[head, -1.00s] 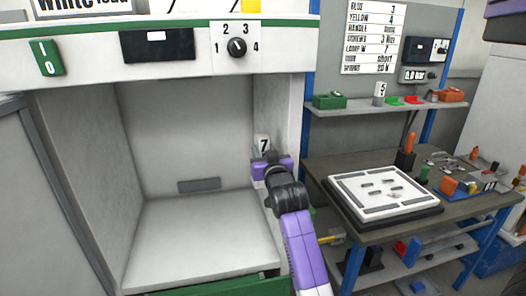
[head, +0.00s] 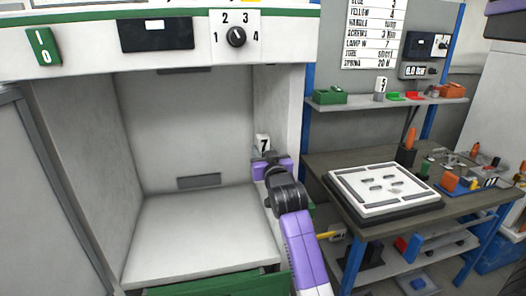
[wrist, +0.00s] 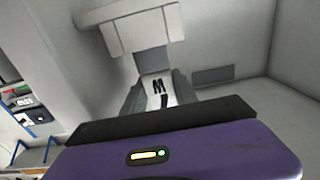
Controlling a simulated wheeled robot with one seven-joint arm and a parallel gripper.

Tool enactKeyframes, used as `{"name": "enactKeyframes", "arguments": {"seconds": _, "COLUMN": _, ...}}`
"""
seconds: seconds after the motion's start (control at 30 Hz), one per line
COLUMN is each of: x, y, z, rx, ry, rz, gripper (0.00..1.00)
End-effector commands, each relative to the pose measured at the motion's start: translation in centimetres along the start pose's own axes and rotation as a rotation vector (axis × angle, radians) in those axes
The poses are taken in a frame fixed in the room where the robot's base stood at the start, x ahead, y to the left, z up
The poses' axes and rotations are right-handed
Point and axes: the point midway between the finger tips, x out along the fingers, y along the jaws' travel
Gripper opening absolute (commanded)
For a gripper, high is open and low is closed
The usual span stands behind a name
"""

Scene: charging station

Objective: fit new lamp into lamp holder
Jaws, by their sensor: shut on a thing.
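A pale lamp marked 7 (head: 263,143) stands upright in my gripper (head: 263,159), inside the open chamber by its right wall. My gripper is shut on it. In the wrist view the lamp (wrist: 157,88) rises beyond the dark jaws, with grey sides and a black mark on its white face. A white blocky fixture (wrist: 130,28), perhaps the lamp holder, hangs above and beyond the lamp. The lamp's grey top lies close under it in the picture; I cannot tell if they touch. No lamp holder can be made out in the head view.
The chamber floor (head: 200,235) is clear. A grey door (head: 40,170) stands at left and a green drawer front (head: 215,284) below. A control panel (head: 180,38) overhangs the opening. At right stands a workbench (head: 330,165) with a white tray (head: 385,187).

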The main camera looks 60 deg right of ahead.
Motion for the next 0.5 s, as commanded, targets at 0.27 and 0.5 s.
{"name": "enactKeyframes", "arguments": {"seconds": 0.27, "x": -0.01, "y": -0.01, "z": 0.7, "rx": 0.0, "ry": 0.001, "rz": 0.0, "gripper": 0.0}}
{"name": "enactKeyframes", "arguments": {"seconds": 0.5, "x": -0.01, "y": -0.01, "z": 0.8, "rx": 0.0, "ry": 0.001, "rz": 0.0, "gripper": 0.6}}
